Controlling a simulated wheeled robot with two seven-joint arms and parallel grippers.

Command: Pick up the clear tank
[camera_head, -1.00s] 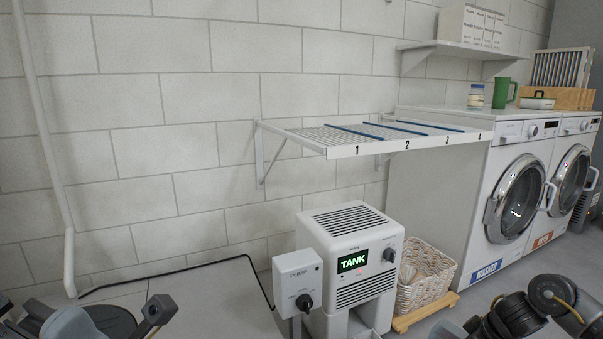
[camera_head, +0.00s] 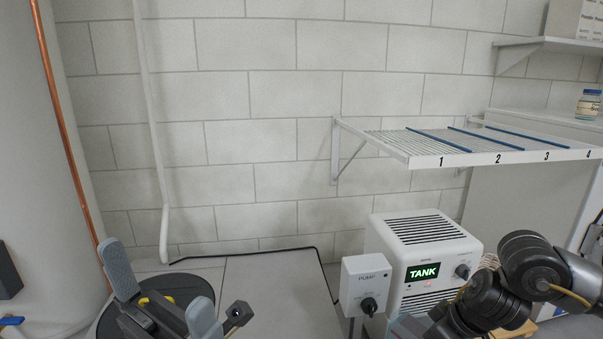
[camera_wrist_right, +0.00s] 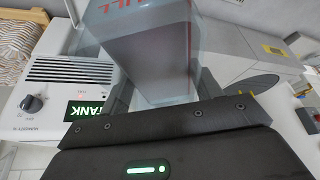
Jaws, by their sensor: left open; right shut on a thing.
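The clear tank (camera_wrist_right: 150,62) fills the upper middle of the right wrist view. It is see-through with a bluish tint, and red "FULL" lettering shows at its top edge, upside down. My right gripper (camera_wrist_right: 165,125) is shut on it; its fingertips are hard to make out. In the head view a bluish see-through piece of the tank (camera_head: 408,325) shows at the bottom edge, beside my right wrist, in front of the white dehumidifier (camera_head: 422,245) with the lit "TANK" display. My left gripper (camera_head: 163,296) is open and empty at the lower left, over a dark round lid.
A grey pump box (camera_head: 366,285) with a knob stands left of the dehumidifier. A wall rack (camera_head: 450,158) with numbered slots is above it. A large tank-like cylinder (camera_head: 40,150) with a copper pipe stands far left.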

